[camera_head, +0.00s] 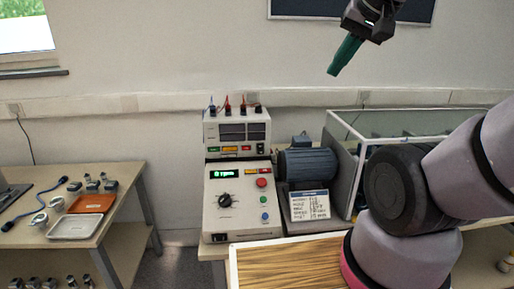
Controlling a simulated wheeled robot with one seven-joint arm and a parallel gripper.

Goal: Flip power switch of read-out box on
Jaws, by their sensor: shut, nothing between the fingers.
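Two light-grey boxes are stacked on the middle bench. The upper box (211,130) has two dark display windows, several coloured plugs on top, and a row of small coloured buttons. The lower box (240,210) has a lit green display (221,175), a black knob (225,201) and coloured round buttons. A small dark switch-like part (219,238) sits at its lower left. I cannot tell which box is the read-out box, nor the switch position. My gripper (333,71) is shut and empty, with green fingers pointing down, high to the right of the boxes and touching nothing.
A grey motor (307,165) with a label card (310,206) stands right of the boxes, beside a clear-walled enclosure (400,125). A wooden-surfaced tray (290,265) lies in front. A left table (105,222) holds trays and small parts. Air before the boxes looks clear.

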